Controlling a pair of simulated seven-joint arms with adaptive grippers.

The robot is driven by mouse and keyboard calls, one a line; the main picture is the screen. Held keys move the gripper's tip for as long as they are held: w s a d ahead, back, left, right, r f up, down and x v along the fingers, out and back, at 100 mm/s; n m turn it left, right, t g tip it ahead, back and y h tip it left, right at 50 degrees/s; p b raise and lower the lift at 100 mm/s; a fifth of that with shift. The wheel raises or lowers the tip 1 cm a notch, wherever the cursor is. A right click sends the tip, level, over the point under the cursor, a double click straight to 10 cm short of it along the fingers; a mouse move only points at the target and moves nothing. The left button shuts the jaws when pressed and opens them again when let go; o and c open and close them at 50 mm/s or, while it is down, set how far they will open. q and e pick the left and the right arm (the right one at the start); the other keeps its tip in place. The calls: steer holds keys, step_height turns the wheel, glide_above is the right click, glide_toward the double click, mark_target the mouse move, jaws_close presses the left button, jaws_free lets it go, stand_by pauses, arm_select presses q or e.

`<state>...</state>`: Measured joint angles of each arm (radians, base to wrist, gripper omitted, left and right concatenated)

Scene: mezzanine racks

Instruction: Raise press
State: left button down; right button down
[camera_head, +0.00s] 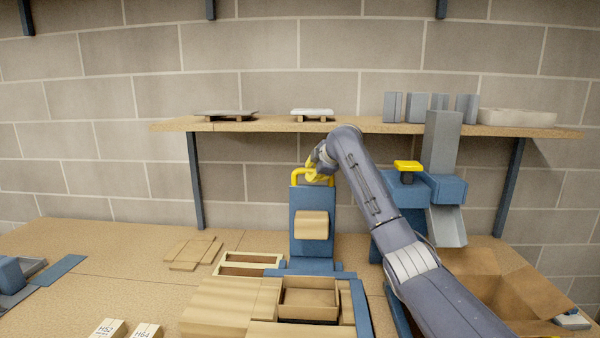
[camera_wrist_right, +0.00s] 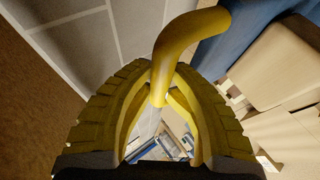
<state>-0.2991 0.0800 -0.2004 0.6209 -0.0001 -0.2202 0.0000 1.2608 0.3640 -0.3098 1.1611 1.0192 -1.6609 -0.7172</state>
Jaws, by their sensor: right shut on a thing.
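The press (camera_head: 313,258) is a blue upright column with a tan block (camera_head: 312,225) on its front and a yellow handle (camera_head: 295,178) at its top. It stands behind a shallow open wooden box (camera_head: 310,313). My right gripper (camera_head: 314,168) reaches in from the right and is shut on the handle's upper part. In the right wrist view, the yellow handle (camera_wrist_right: 188,48) passes between the ridged fingers, and the blue press body shows at upper right. The left gripper is not in view.
A shelf (camera_head: 280,126) runs behind and above, carrying grey blocks and trays. A blue dispenser with a yellow knob (camera_head: 407,165) and grey chute stands right of the press. An open cardboard box (camera_head: 500,285) lies at lower right. Flat wooden pieces (camera_head: 192,252) lie left.

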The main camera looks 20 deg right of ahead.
steer(key=shift+w+d+f, duration=0.1)
steer(key=shift+w+d, duration=0.05)
steer(key=shift+d, duration=0.15)
steer(key=c, duration=1.7)
jaws_free()
steer(key=shift+c, duration=0.2)
steer(key=shift+o, duration=1)
steer(key=shift+w+d+f, duration=0.1)
steer(key=shift+o, duration=1.2)
steer(key=a+v, duration=0.1)
steer(key=v, duration=1.1)
steer(key=shift+d, duration=0.25)
steer(key=shift+r, duration=0.2)
